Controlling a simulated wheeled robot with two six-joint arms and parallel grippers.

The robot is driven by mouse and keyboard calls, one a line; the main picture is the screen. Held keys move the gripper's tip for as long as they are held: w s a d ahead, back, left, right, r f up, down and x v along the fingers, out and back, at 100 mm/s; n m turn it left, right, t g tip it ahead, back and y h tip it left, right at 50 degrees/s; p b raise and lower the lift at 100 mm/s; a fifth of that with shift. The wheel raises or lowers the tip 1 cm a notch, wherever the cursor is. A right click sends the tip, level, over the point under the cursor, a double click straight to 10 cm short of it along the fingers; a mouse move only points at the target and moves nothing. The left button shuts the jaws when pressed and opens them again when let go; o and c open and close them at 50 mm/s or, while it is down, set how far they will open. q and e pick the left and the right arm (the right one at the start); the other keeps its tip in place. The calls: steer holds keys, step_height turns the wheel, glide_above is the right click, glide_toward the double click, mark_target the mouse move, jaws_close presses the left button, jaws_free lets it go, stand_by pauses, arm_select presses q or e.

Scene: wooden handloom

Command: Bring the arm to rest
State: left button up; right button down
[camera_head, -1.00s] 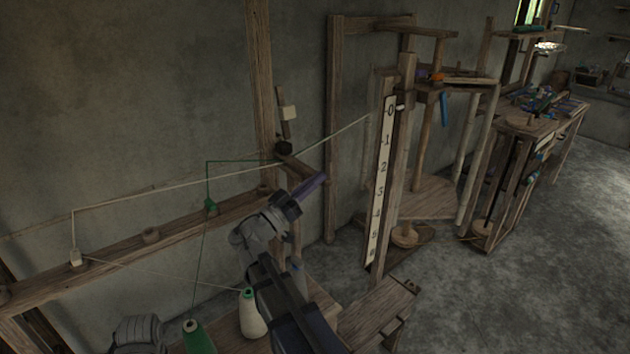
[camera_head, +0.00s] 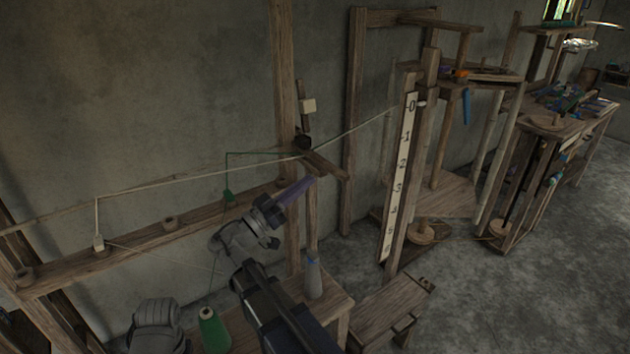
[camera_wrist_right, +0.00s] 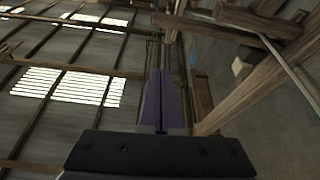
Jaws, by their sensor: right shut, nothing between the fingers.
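My right gripper (camera_head: 312,181) has purple fingers, shut and empty, raised in the air in front of the wall. In the head view it overlaps the wooden post and lies just below the pale thread. In the right wrist view its two fingers (camera_wrist_right: 161,75) lie together with nothing between them, pointing at the roof and beams. My right arm (camera_head: 265,295) reaches up from the bottom of the head view. My left gripper is not in view.
A wall rail (camera_head: 150,232) carries pegs and thread guides. A pale thread (camera_head: 200,178) runs past the post. A green cone (camera_head: 213,330) and a grey cone (camera_head: 313,278) stand near my arm.

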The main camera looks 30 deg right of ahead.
steer(key=shift+a, duration=0.25)
steer(key=shift+f, duration=0.1)
stand_by(0.3)
steer(key=s+a+f+n+y+p, duration=0.2)
steer(key=a+f+n+y+p, duration=0.1)
steer(key=f+n+y, duration=0.25)
steer(key=s+a+f+n+y+p, duration=0.2)
steer(key=a+f+n+y+p, duration=0.15)
steer(key=f, duration=0.35)
steer(key=s+a+f+n+y+p, duration=0.1)
steer(key=s+a+f+n+y, duration=0.1)
steer(key=a, duration=0.4)
steer(key=s+a+f+n+g+y+p, duration=0.1)
steer(key=s+a+f+n+y, duration=0.1)
steer(key=s+a+n+y, duration=0.2)
steer(key=s+a+f+n+g+y+p, duration=0.1)
steer(key=s+a+f+n+y, duration=0.2)
steer(key=a, duration=0.6)
steer(key=n+y, duration=0.1)
steer(key=y, duration=0.1)
steer(key=shift+s+a+n+y, duration=0.25)
steer(key=shift+a+n+y, duration=0.05)
steer(key=shift+a, duration=0.1)
steer(key=shift+d, duration=0.2)
